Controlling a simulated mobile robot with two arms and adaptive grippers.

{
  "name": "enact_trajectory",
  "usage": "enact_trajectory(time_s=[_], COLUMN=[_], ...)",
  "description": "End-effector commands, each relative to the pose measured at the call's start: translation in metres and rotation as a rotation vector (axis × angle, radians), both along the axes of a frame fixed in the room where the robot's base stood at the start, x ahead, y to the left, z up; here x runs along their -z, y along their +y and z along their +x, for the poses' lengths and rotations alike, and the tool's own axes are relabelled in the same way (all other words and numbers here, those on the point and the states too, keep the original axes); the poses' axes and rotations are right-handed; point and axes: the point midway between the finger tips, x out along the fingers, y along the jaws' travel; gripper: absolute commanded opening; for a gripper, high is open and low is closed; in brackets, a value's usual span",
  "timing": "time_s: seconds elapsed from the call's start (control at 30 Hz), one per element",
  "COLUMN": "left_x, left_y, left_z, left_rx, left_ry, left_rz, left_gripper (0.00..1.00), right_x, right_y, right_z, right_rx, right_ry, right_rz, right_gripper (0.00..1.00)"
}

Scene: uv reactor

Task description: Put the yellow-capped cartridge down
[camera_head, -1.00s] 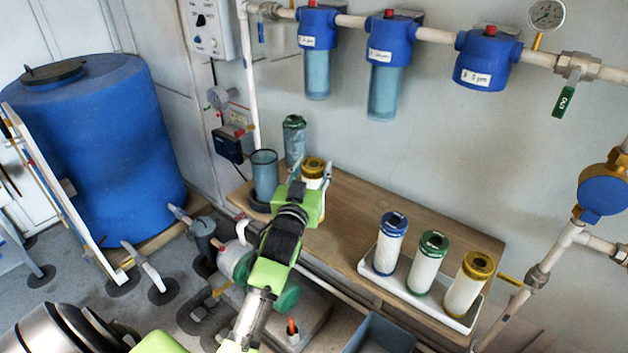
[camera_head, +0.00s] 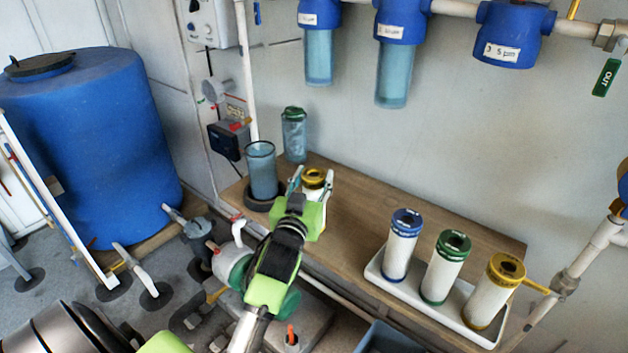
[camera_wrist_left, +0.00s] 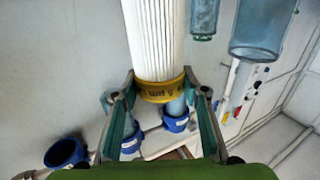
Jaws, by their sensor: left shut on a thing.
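The yellow-capped cartridge (camera_head: 314,179), white and pleated, is held upright in my left gripper (camera_head: 312,186) above or on the wooden bench (camera_head: 363,216). In the left wrist view the yellow cap (camera_wrist_left: 160,89) sits between the two fingers of my left gripper (camera_wrist_left: 160,108), with the white body (camera_wrist_left: 156,38) beyond it. My gripper hides its lower part in the head view, so I cannot tell whether its base touches the bench. My right gripper is not in view.
A white tray (camera_head: 462,328) at the bench's right holds blue-, green- and yellow-capped cartridges. An open blue housing bowl (camera_head: 262,172) and a green-topped clear container (camera_head: 294,138) stand left of my gripper. Bare bench lies between gripper and tray. Blue filter heads hang above.

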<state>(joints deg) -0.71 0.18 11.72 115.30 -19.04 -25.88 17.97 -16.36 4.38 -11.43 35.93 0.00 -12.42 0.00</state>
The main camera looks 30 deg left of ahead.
Motion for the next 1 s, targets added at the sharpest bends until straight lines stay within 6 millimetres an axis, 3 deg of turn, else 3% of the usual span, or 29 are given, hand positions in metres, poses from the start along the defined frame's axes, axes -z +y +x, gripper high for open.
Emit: enact_trajectory(time_s=[0.17,0.2,0.27,0.67,0.83,1.0], left_x=[0.002,0.003,0.002,-0.003,0.001,0.002], left_y=[0.0,0.0,0.0,0.0,-0.008,-0.021], left_z=[0.0,0.0,0.0,0.0,-0.022,-0.058], left_rx=[0.0,0.0,0.0,0.0,0.0,-0.001], left_ry=[-0.001,0.001,0.0,-0.002,0.0,0.002], left_rz=[-0.001,0.0,0.0,0.001,-0.002,-0.002], left_gripper=[0.04,0.43,0.57,0.57,0.57,0.57], right_x=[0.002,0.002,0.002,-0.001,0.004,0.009], right_y=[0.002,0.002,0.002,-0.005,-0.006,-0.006], right_z=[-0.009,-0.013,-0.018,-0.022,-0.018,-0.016], right_rx=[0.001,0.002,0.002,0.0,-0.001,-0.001], right_ry=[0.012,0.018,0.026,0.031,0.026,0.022], right_rz=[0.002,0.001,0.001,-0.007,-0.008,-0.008], right_gripper=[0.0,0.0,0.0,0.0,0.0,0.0])
